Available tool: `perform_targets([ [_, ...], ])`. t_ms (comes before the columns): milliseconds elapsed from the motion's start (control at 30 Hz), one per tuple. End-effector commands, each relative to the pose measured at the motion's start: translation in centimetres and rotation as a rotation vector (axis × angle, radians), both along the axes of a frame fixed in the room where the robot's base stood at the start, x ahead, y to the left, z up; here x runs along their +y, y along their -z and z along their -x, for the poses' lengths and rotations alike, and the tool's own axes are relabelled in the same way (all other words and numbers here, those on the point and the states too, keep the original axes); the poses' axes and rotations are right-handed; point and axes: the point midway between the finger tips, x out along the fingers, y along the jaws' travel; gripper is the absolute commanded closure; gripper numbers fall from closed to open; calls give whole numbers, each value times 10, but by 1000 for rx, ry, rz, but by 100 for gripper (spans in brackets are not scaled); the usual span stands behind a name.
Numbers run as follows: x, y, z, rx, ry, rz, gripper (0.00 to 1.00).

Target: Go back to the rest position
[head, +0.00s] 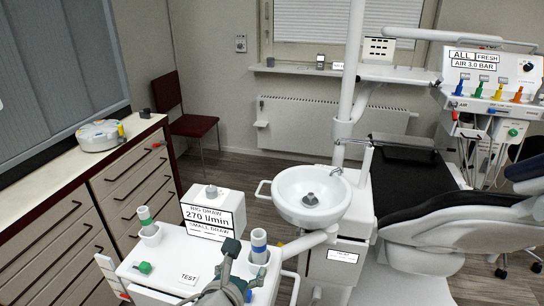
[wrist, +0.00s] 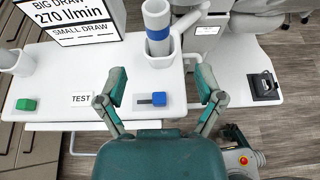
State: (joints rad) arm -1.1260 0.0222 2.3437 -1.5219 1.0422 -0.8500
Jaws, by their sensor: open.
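My gripper (wrist: 161,88) is open and empty in the wrist view, its two green fingers spread above the front edge of a white console top (wrist: 60,100). A blue slider knob (wrist: 158,99) on the console shows between the fingers, apart from them. In the head view my gripper (head: 235,262) hangs over the right part of the same console (head: 160,272), its fingertips partly hidden by its own body. A blue-banded handpiece (head: 259,243) stands in a holder just right of it, and it also shows ahead of the fingers in the wrist view (wrist: 157,25).
A box labelled BIG DRAW 270 l/min (head: 213,208) stands at the console's back. A green-banded handpiece (head: 146,222) and green knob (head: 145,267) are at left. A basin (head: 312,193) and black-seated chair (head: 405,185) stand right. Drawers (head: 125,185) line the left; floor behind is open.

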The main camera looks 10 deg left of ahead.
Motion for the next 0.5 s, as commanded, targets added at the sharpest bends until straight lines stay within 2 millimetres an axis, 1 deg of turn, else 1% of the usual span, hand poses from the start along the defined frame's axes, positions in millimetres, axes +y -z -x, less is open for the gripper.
perform_targets([
  [67, -20, -3, -6, 18, 79, -58, 14],
  [167, -66, -8, -15, 60, 276, -214, 14],
  [200, -88, -9, -17, 78, 376, -294, 14],
  [233, -104, -10, -17, 90, 453, -357, 14],
  [300, -138, -10, -14, 110, 624, -503, 14],
  [400, -179, -11, -4, 123, 863, -718, 14],
  [500, -212, -11, 11, 120, 1095, -938, 14],
])
